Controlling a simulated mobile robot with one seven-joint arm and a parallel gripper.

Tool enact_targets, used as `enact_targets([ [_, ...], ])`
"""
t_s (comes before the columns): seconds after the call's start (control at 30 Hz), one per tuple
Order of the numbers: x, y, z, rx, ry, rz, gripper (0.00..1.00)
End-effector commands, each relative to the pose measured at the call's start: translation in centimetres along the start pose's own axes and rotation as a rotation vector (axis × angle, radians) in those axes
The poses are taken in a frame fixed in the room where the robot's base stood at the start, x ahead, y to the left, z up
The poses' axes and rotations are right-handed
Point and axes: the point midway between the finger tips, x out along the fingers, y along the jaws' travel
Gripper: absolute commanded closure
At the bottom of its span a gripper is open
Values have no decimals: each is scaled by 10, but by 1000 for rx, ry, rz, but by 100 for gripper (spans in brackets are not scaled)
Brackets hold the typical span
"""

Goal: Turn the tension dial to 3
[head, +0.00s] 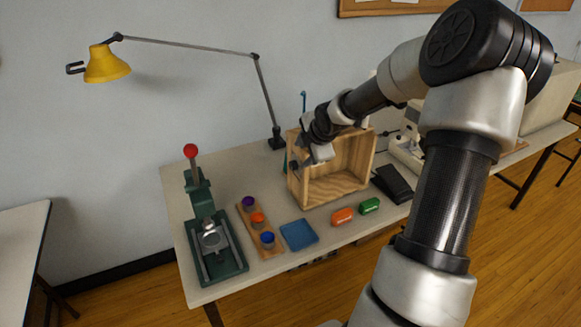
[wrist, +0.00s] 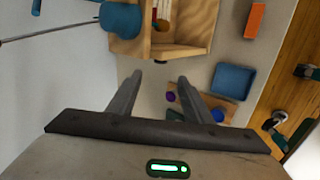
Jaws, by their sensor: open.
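A cream-white machine (head: 405,152), apparently a sewing machine, stands at the right part of the table in the head view, partly behind my arm. I cannot make out a tension dial or its numbers in either view. My gripper (head: 303,163) is at the left side of the open wooden box, well to the left of the machine. In the wrist view my gripper (wrist: 159,80) has its two fingers apart with nothing between them.
The wooden box (head: 328,196) stands mid-table, also near the top of the wrist view (wrist: 186,50). A green press (head: 208,222), cup rack (head: 248,228), blue tray (head: 299,234), orange item (head: 342,216), green item (head: 369,206) and black pedal (head: 393,184) occupy the table. A yellow lamp (head: 107,66) overhangs.

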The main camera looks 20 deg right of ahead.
Motion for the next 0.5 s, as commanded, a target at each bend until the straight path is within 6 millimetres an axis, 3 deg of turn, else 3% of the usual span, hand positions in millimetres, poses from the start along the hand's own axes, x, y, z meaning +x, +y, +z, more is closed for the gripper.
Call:
enact_targets([
  [0.03, 16, -2, -3, -3, 3, -2, 54],
  [0.2, 53, -2, -3, -2, 3, -1, 54],
  [0.5, 109, -1, -2, -1, 2, -1, 54],
])
